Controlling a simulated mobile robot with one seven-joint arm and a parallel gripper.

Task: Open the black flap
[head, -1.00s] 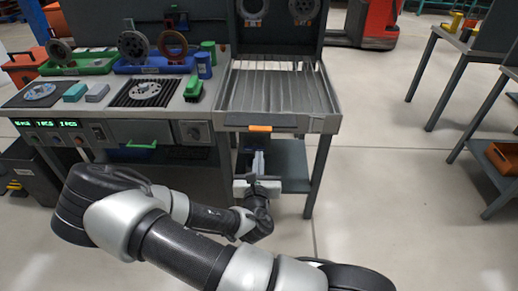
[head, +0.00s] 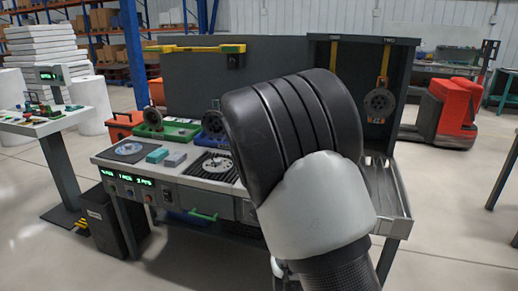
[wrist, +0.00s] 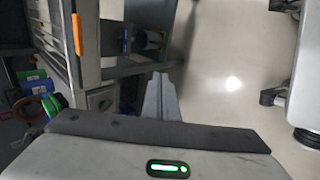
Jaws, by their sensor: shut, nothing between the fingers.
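I cannot pick out a black flap with certainty in either view. In the wrist view, an orange handle (wrist: 77,35) sits on the pale front edge of the ribbed tray unit (wrist: 88,55) at the upper left. My gripper (wrist: 160,78) is shut and empty, with its fingers together, in front of the bench and to the right of the handle, apart from it. In the head view, my arm fills the centre and hides my gripper, the handle and most of the ribbed tray (head: 391,190).
The workbench (head: 165,186) holds a green bin (head: 180,131), discs and small blocks. A disc (head: 379,104) hangs at the back right. A dark bin (head: 109,222) stands at bottom left. A red forklift (head: 450,112) stands behind. Open floor (wrist: 215,75) lies right of my gripper.

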